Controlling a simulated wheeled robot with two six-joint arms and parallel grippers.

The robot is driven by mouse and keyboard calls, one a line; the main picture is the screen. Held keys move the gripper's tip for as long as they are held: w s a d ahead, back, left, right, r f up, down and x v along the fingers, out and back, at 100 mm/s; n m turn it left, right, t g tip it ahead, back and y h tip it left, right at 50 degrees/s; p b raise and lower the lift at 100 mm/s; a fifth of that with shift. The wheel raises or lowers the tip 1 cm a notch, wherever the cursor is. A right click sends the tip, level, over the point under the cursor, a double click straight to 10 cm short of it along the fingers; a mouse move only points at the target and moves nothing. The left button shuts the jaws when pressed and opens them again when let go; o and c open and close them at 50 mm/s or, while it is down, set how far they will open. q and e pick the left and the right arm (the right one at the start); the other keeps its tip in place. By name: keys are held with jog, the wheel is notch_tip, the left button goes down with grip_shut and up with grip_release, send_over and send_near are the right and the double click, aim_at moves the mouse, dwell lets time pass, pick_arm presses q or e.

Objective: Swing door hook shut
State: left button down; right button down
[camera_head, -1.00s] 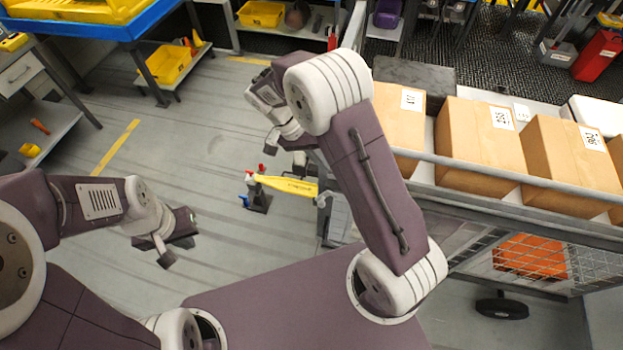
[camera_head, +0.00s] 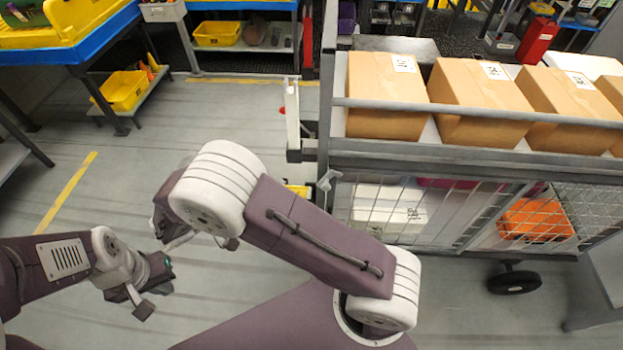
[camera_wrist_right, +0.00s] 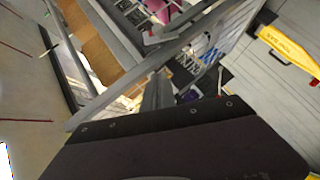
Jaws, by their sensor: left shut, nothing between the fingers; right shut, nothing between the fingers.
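A small grey hook-like fitting (camera_head: 327,181) sticks out at the near left corner of the cart in the head view; I cannot tell whether it is fastened. My right gripper (camera_head: 178,242) is left of the cart, apart from the fitting. It is mostly hidden behind my own white arm joint, and it is shut and empty. The right wrist view looks along the cart's rails from close by. My left gripper (camera_head: 146,296) is shut and empty over the floor at the lower left, far from the cart.
The grey cart (camera_head: 470,158) carries brown boxes (camera_head: 388,95) above mesh sides. A yellow lettered piece (camera_wrist_right: 288,48) lies over grey in the wrist view; only a bit shows in the head view. Open floor (camera_head: 120,190) spreads at the left, with shelves behind.

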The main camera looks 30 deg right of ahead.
aim_at(328, 185)
jog(key=d+f+p, duration=0.1)
jog(key=d+f, duration=0.4)
jog(key=d, duration=0.7)
jog(key=shift+w+d, duration=0.2)
jog(key=shift+w, duration=0.25)
jog(key=shift+f, duration=0.1)
